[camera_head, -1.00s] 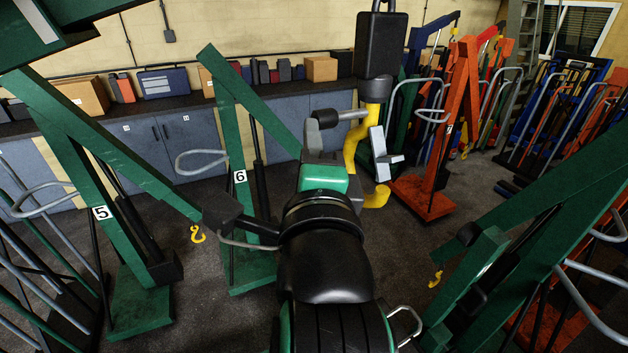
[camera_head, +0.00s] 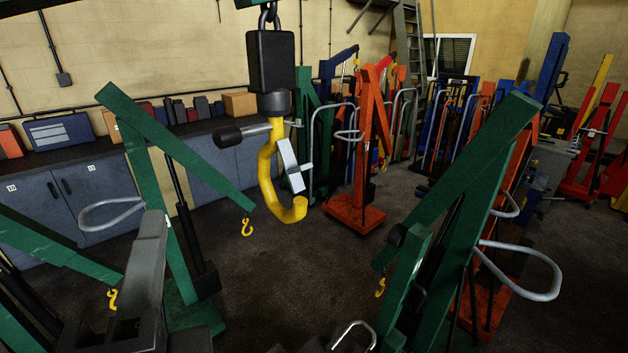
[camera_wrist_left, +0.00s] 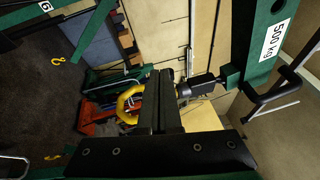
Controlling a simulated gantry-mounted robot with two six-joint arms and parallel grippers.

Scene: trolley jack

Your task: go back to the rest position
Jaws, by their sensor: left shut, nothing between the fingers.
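My left gripper (camera_head: 151,225) is at the lower left of the head view, its grey fingers pointing up. The fingers are together with nothing between them. In the left wrist view the shut fingers (camera_wrist_left: 160,95) fill the middle. A large yellow hook (camera_head: 268,165) hangs open to the right of the gripper in the head view, under a black block (camera_head: 270,62) on a chain. The gripper is apart from it in that picture. In the left wrist view the yellow hook (camera_wrist_left: 128,103) is partly hidden behind the fingers. My right gripper is not in view.
Green cranes stand near the gripper at left (camera_head: 165,140) and at right (camera_head: 455,190), with small yellow hooks. An orange crane (camera_head: 368,150) stands behind the large hook. Cabinets (camera_head: 95,195) line the back wall. Dark floor (camera_head: 300,270) is clear in the middle.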

